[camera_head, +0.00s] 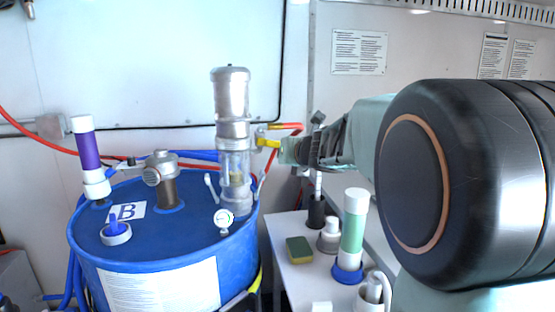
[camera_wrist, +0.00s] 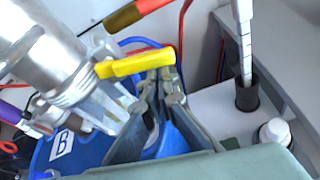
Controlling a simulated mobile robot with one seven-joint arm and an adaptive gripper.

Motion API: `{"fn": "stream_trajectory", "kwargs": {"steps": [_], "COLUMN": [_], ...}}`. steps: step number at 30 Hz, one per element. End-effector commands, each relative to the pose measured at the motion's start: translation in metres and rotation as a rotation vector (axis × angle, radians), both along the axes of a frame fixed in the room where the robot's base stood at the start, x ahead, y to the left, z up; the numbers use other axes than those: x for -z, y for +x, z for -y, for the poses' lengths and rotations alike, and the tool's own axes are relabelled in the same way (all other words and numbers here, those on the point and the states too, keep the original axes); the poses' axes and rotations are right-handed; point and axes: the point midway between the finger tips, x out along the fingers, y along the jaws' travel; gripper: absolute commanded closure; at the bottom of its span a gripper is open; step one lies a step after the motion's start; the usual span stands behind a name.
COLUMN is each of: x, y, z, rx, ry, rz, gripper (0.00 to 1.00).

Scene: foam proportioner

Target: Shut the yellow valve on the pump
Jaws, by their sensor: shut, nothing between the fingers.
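The pump (camera_head: 232,140) is a clear and silver cylinder standing on the blue drum (camera_head: 160,240). Its yellow valve handle (camera_head: 268,142) sticks out to the right from the pump's upper part. In the wrist view the yellow handle (camera_wrist: 136,64) runs nearly level from the silver pump body (camera_wrist: 60,60) to the right. My gripper (camera_head: 284,150) is just right of the handle. In the wrist view its fingertips (camera_wrist: 160,80) are together, empty, at the handle's right end. They overlap its lower edge in the picture; I cannot tell if they touch it.
A red and orange hose piece (camera_wrist: 135,13) lies beyond the handle. A white side table (camera_head: 290,275) at lower right holds a green sponge (camera_head: 299,250), a green and white tube (camera_head: 353,228) and a dark holder (camera_head: 316,212). A purple tube (camera_head: 86,145) stands on the drum's left.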

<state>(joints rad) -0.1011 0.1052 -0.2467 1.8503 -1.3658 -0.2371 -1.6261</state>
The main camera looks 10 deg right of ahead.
Motion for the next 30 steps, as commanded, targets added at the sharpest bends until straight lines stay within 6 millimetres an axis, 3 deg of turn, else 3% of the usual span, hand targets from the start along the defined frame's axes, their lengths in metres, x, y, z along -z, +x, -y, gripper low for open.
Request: {"fn": "stream_trajectory", "kwargs": {"steps": [4, 30], "x": [-0.007, -0.014], "y": [0.0, 0.0], "z": [0.001, 0.005], "rx": [-0.002, 0.0], "ry": [-0.094, -0.087], "rz": [0.003, 0.003], "gripper": [1.0, 1.0]}}
